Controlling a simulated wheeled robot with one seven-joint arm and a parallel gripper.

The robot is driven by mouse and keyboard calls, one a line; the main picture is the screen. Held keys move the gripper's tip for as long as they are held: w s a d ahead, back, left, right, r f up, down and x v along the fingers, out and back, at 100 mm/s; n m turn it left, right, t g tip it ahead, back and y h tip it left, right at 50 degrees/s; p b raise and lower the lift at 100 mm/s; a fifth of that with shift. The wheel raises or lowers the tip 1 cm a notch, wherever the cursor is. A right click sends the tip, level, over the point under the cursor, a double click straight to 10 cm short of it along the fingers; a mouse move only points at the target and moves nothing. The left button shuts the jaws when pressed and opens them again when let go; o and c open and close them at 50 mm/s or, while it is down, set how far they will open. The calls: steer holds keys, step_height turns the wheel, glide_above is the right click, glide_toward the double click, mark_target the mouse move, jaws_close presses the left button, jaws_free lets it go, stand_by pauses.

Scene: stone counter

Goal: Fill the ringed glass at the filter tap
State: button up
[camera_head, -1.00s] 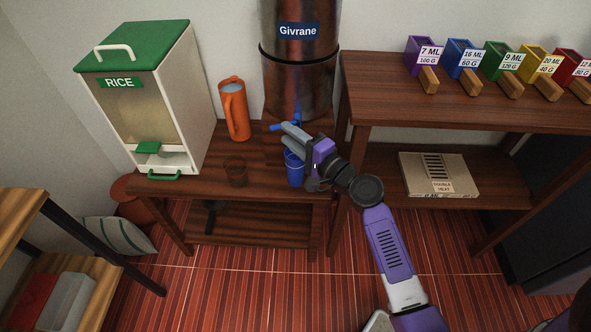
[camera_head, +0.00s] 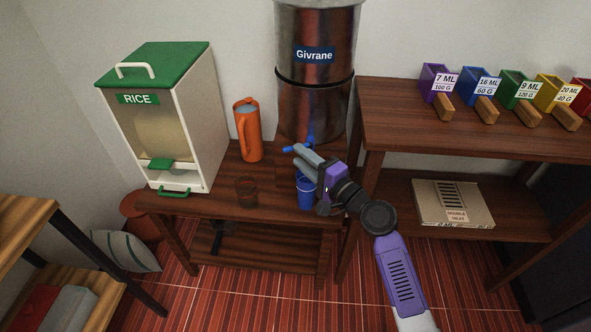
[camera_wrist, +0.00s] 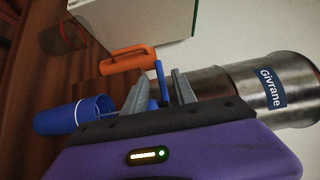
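A blue glass (camera_head: 306,194) stands upright on the low wooden stand, below the tap area of the steel Givrane filter (camera_head: 313,106). In the wrist view the blue glass (camera_wrist: 72,117) shows a thin pale line near its rim. The blue tap (camera_head: 310,138) is partly hidden by my gripper; its blue lever (camera_wrist: 161,80) shows between my fingers in the wrist view. My gripper (camera_wrist: 160,88) is open, its grey fingers apart on either side of the lever. Whether they touch it, and whether water runs, I cannot tell.
A dark see-through glass (camera_head: 246,191) stands left of the blue one. An orange jug (camera_head: 248,131) and the rice dispenser (camera_head: 165,115) stand further left. A higher shelf (camera_head: 440,138) with coloured scoop boxes is on the right.

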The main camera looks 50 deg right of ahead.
mark_target(289, 147)
steer(key=w, duration=0.5)
steer(key=w+d+p, duration=0.1)
steer(key=w, duration=0.1)
steer(key=shift+w, duration=0.35)
jaws_close()
stand_by(1.1)
